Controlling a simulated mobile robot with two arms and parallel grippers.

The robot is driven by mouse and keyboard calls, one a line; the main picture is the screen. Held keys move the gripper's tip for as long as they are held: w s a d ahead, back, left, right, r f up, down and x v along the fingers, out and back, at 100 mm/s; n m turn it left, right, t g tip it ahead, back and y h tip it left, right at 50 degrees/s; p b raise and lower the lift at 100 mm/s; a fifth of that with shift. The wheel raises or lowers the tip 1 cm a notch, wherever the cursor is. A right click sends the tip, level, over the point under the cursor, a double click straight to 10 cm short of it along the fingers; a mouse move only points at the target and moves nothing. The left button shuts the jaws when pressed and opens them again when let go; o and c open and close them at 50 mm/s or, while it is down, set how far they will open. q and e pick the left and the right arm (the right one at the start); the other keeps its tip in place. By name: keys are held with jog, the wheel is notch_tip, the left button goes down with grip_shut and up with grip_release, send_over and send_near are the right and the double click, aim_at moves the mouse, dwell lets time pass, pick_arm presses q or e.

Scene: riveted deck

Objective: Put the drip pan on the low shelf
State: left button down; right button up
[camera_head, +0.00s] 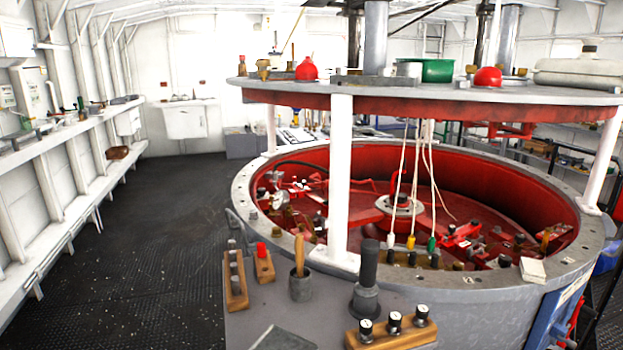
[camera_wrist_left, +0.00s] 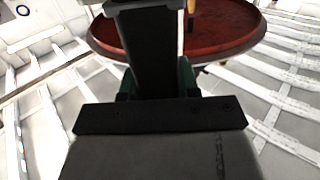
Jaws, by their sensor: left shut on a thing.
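My left gripper (camera_wrist_left: 157,80) shows only in the left wrist view, with dark green fingers on either side of a long dark thing (camera_wrist_left: 150,45). It is shut on that thing, which runs up toward the top edge. I cannot tell whether this is the drip pan, as most of its shape is hidden. A rimmed dark red round surface (camera_wrist_left: 230,30) lies behind it, and I cannot tell whether they touch. Neither gripper is in the head view. A long white shelf (camera_head: 45,150) runs along the left wall there; I cannot tell if it is the low shelf.
A large round red-lined pit (camera_head: 500,170) with a round deck (camera_head: 450,92) on white posts fills the right. Wooden tool blocks (camera_head: 390,335) stand on the front ledge. The dark floor (camera_head: 150,220) at left is clear.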

pick_arm(q)
jog(key=s+a+f+n+t+y+p, duration=0.1)
jog(key=s+a+f+n+t+y, duration=0.1)
jog(key=s+a+n+y, duration=0.4)
jog(key=shift+s+f+y, duration=0.4)
jog(key=shift+f+y, duration=0.1)
jog(key=shift+y, duration=1)
